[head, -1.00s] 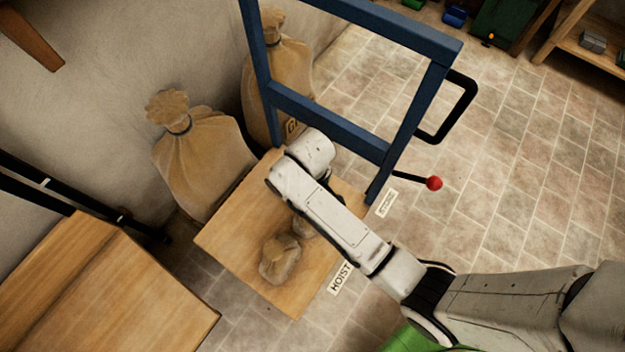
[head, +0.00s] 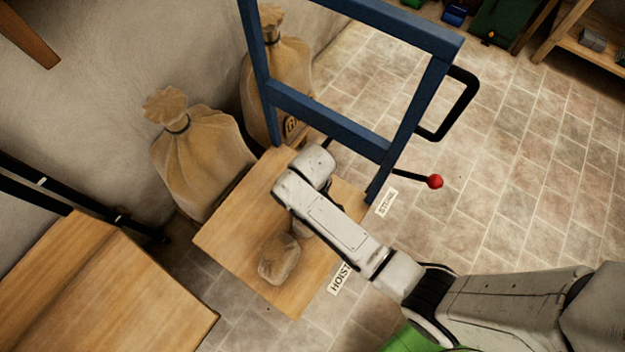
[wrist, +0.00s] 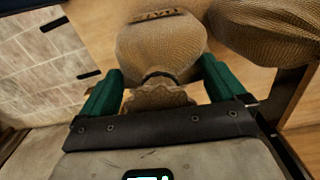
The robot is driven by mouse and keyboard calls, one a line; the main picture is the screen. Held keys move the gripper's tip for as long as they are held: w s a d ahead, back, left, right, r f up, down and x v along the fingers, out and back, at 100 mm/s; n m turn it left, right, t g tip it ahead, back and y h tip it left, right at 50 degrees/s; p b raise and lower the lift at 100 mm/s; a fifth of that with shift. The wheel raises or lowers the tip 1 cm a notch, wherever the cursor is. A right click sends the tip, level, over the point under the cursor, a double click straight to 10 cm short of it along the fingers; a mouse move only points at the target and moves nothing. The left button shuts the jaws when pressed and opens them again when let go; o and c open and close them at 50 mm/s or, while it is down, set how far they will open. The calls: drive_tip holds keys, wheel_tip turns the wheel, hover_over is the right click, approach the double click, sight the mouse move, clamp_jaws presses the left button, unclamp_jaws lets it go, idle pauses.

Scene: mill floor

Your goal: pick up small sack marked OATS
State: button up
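In the wrist view, the small burlap sack marked OATS (wrist: 160,48) lies between the green fingers of my gripper (wrist: 162,80), its dark tie and ruffled neck toward my palm. Its dark lettering appears upside down. The fingers stand apart, one on each side of the sack, very near or touching it; I see no clear squeeze. In the head view my arm hides my fingers and most of this sack. A second small sack (head: 279,259) is on the wooden platform, tilted or lying over. It also shows beside the right finger in the wrist view (wrist: 265,30).
The wooden platform (head: 225,240) has a blue frame (head: 330,118) at its back and a HOIST label (head: 340,278). Large tied sacks (head: 203,160) stand behind it. A red-knobbed lever (head: 435,181) juts out right. A wooden surface (head: 100,290) is lower left. Tiled floor is clear at right.

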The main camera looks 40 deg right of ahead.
drive_tip(key=c, duration=1.2)
drive_tip(key=shift+w+r, duration=0.1)
drive_tip(key=shift+r, duration=0.1)
